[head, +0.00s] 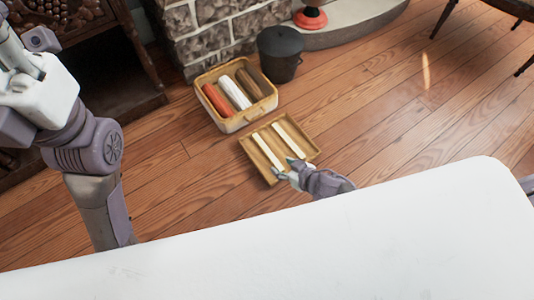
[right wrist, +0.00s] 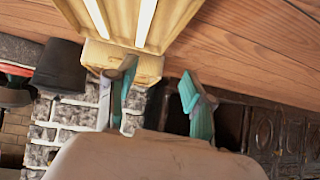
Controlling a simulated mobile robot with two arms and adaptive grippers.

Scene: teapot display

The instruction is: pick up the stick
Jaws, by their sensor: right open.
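Two pale sticks lie side by side, apart, in a shallow wooden tray (head: 278,147) on the floor. One is the left stick (head: 266,151), the other the right stick (head: 289,140). Both show at the top of the right wrist view, one stick (right wrist: 97,15) left of the other stick (right wrist: 145,20). My right gripper (head: 284,167) is at the tray's near side, by the near ends of the sticks. In the right wrist view its fingers (right wrist: 160,95) are spread with nothing between them. My left arm comes in at the left; its gripper is out of sight.
A wooden box (head: 250,117) with red, white and brown rolls stands behind the tray. A dark bucket (head: 280,52) stands behind it by the stone fireplace (head: 215,35). A white surface (head: 330,245) fills the front. Open wooden floor (head: 400,120) lies right of the tray.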

